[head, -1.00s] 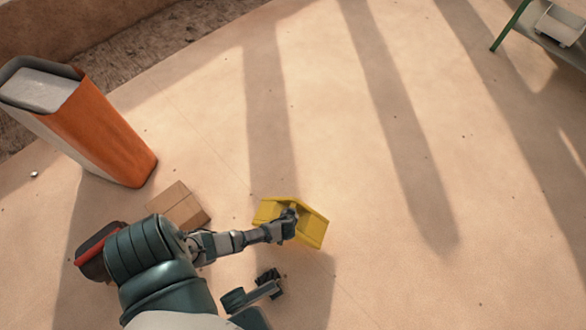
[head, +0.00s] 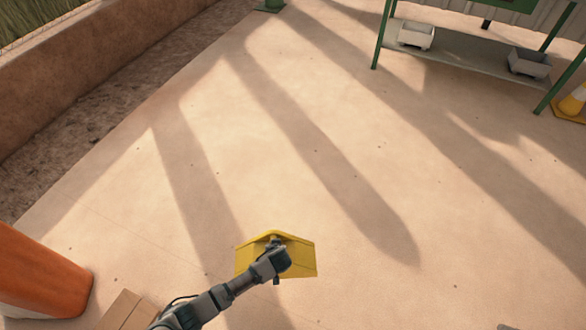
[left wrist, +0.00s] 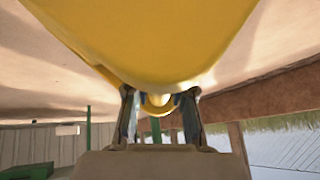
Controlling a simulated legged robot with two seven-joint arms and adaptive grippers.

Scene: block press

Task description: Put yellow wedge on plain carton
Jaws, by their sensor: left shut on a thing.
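The yellow wedge (head: 301,258) is in my left gripper (head: 275,249), low in the middle of the head view. The gripper is shut on it, and the wedge appears held above the ground, though the exact height is hard to tell. In the left wrist view the yellow wedge (left wrist: 150,40) fills the top, with the two fingers of my left gripper (left wrist: 160,105) at its underside. The plain carton (head: 124,312) is at the bottom left, left of the wedge and apart from it, partly cut off by the frame and my arm. My right gripper is not in view.
An orange bin (head: 40,275) stands left of the carton. A green-legged table (head: 470,60) with grey trays (head: 416,36) on its lower shelf is at the upper right, near a traffic cone (head: 574,102). The middle ground is clear.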

